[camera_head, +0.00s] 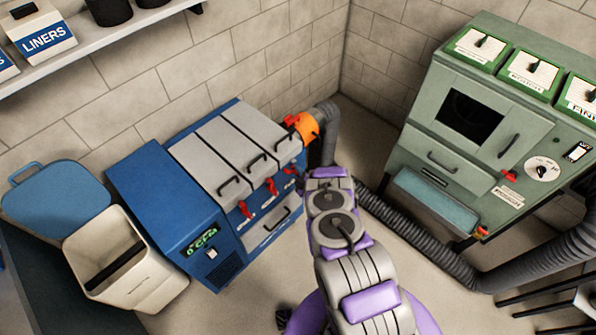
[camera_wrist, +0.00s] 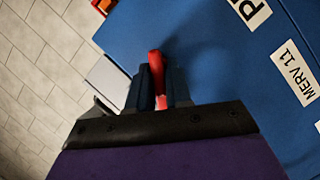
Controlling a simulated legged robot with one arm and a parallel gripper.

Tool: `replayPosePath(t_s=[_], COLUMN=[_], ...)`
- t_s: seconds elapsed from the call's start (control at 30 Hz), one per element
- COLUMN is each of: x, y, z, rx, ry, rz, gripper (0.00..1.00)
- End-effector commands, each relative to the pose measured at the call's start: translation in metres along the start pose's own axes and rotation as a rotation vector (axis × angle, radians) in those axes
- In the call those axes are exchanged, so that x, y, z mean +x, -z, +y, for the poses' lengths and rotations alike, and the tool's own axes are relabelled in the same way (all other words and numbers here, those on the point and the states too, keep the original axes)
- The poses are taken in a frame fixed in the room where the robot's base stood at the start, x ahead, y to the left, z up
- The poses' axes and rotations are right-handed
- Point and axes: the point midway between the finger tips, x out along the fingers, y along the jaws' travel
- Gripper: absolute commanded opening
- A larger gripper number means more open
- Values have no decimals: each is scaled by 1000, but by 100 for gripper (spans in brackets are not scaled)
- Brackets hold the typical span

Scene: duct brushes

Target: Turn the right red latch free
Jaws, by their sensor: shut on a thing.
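A blue cabinet (camera_head: 165,205) with grey lidded bays stands against the wall in the head view. Red latches sit along its front: a left one (camera_head: 244,209), a middle one (camera_head: 271,187) and a right one (camera_head: 291,170) partly hidden near my arm. In the wrist view my gripper (camera_wrist: 158,88) is shut on a red latch handle (camera_wrist: 155,62), which stands upright between the dark fingers in front of the blue panel (camera_wrist: 215,60). In the head view my arm hides the gripper's tips.
An orange collar (camera_head: 307,127) with red parts joins a grey hose (camera_head: 325,120) at the cabinet's right end. The hose runs along the floor behind my arm to the right. A green machine (camera_head: 415,150) stands right; a white bin (camera_head: 125,275) stands left.

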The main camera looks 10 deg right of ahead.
Motion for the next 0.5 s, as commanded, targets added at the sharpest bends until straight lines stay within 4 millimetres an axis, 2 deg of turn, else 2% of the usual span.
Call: replayPosePath(t_s=[0.03, 0.5], x=[0, 2], y=[0, -3], z=[-7, -14], rx=[-41, -411], ry=[-12, -165], rz=[3, 4], gripper=[0, 0])
